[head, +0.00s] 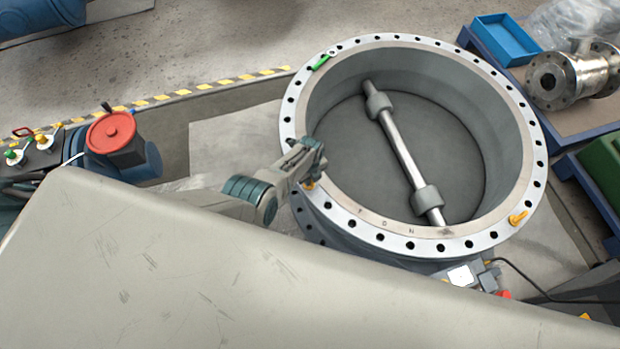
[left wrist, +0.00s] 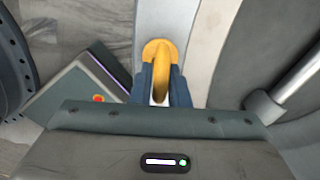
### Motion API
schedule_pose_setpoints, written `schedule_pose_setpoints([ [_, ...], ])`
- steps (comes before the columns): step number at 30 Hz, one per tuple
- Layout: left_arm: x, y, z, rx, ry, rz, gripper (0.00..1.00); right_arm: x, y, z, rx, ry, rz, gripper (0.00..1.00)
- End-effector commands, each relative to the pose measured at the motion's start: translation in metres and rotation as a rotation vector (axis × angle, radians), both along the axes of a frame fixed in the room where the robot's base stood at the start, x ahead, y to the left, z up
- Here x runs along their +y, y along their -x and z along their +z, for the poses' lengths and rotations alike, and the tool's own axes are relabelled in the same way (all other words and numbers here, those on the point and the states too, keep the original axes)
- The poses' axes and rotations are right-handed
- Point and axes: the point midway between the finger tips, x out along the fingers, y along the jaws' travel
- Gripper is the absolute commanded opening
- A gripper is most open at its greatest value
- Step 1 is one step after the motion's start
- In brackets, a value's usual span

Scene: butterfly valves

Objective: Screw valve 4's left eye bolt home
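The large butterfly valve (head: 400,240) lies with its round bore facing up and a ring of bolt holes in its pale flange. A yellow eye bolt (head: 309,184) stands at the flange's left side, partly covered by my left gripper (head: 316,165). In the left wrist view the eye bolt (left wrist: 161,50) has a round yellow collar at the flange. Its ring is edge-on between the dark fingers of my left gripper (left wrist: 163,82), which look closed against both sides. How far its thread is in is hidden. A second yellow eye bolt (head: 518,219) stands at the flange's right. My right gripper is not in view.
A shaft (head: 402,152) crosses the valve's open bore. A green item (head: 320,62) sits on the far-left flange. A blue actuator with a red cap (head: 111,132) stands left. A blue bin (head: 505,40) and a metal flanged pipe (head: 553,82) are at upper right.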

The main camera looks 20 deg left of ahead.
Motion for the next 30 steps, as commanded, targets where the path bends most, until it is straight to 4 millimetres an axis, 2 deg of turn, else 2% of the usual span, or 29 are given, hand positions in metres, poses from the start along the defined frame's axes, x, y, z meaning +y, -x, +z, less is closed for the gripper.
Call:
schedule_pose_setpoints([
  [1, 0.0, 0.0, 0.0, -0.001, 0.001, 0.0, 0.26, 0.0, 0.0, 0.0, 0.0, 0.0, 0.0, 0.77],
  [3, 0.0, 0.0, 0.0, -0.001, 0.001, 0.0, 0.34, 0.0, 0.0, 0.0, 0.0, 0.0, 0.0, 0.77],
  [14, 0.0, 0.0, 0.006, -0.001, 0.0, 0.001, 0.34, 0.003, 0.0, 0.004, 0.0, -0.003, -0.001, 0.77],
  [20, 0.0, 0.0, 0.035, -0.002, 0.0, 0.001, 0.34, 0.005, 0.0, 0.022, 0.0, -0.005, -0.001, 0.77],
  [30, 0.0, 0.0, 0.086, -0.003, 0.0, 0.001, 0.34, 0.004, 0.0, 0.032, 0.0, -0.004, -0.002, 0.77],
])
